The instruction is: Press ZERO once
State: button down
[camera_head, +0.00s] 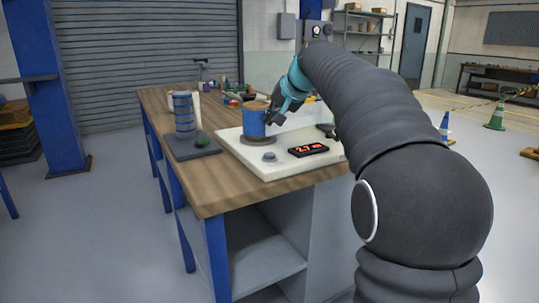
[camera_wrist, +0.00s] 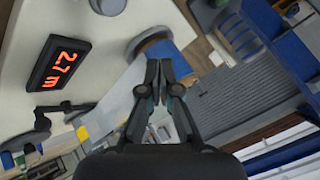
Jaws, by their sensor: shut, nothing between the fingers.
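A cream device (camera_head: 268,174) lies on the workbench. A grey dome button (camera_head: 269,157) stands near its front; it also shows at the top edge of the wrist view (camera_wrist: 109,5). I cannot read a ZERO label. A black display (camera_head: 308,149) beside the button shows red digits, 2.7 with a letter after; it shows rotated in the wrist view (camera_wrist: 58,62). My gripper (camera_head: 271,120) appears just right of the roller, above the device. In the wrist view its fingertips (camera_wrist: 159,66) are together and empty.
A small black part (camera_head: 326,130) sits at the device's right. Tools crowd the bench's back; its front left (camera_head: 205,193) is clear.

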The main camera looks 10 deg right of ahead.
aim_at(271, 155)
jog(key=shift+f+b, duration=2.05)
jog(key=shift+f, duration=1.4)
jog(key=shift+f, duration=0.1)
jog(key=shift+f, duration=0.35)
jog(key=shift+f+b, duration=0.5)
jog(key=shift+b, duration=0.1)
jog(key=shift+r, duration=0.15)
jog(key=shift+r+p, duration=0.75)
jog(key=shift+p, duration=0.1)
jog(key=shift+r, duration=0.15)
jog(key=shift+r+p, duration=1.85)
jog(key=shift+r, duration=0.55)
